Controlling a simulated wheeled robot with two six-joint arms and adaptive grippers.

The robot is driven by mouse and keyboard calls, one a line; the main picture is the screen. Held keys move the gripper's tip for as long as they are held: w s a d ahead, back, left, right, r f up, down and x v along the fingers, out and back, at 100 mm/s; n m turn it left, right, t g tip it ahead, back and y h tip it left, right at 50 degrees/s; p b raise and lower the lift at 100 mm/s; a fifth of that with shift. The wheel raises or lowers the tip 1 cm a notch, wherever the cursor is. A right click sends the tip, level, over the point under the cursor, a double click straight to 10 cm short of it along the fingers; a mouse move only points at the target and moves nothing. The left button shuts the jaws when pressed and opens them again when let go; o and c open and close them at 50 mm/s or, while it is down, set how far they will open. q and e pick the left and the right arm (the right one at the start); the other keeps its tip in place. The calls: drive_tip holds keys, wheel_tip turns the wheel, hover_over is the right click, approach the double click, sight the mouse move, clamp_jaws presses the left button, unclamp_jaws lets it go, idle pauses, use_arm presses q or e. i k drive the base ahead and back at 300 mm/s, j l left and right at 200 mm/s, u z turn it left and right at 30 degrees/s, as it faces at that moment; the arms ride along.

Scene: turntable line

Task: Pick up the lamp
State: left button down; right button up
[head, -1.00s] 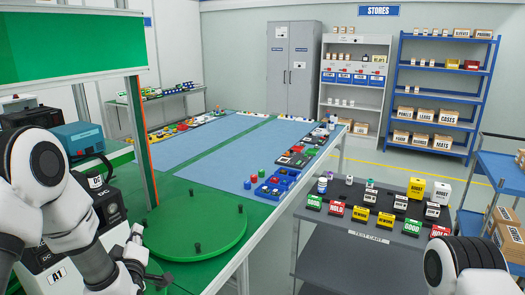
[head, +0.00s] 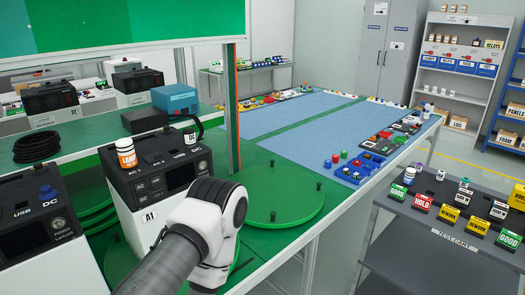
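The lamp (head: 126,153) is a small white and orange cylinder with an orange band that reads LAMP. It stands upright on the top left of the white and black power unit marked A1 (head: 130,202). One of my arms reaches in from the bottom, its rounded white and dark joint in front of the unit's lower right. I cannot tell which arm it is. Neither gripper's fingers show, and nothing is touching the lamp.
Another power unit (head: 40,262) with USB and DC labels stands at left. A green turntable (head: 285,190) with pegs lies to the right. A green panel (head: 120,25) hangs above on a post.

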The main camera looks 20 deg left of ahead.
sight(126, 147)
drive_tip(key=u, duration=1.6)
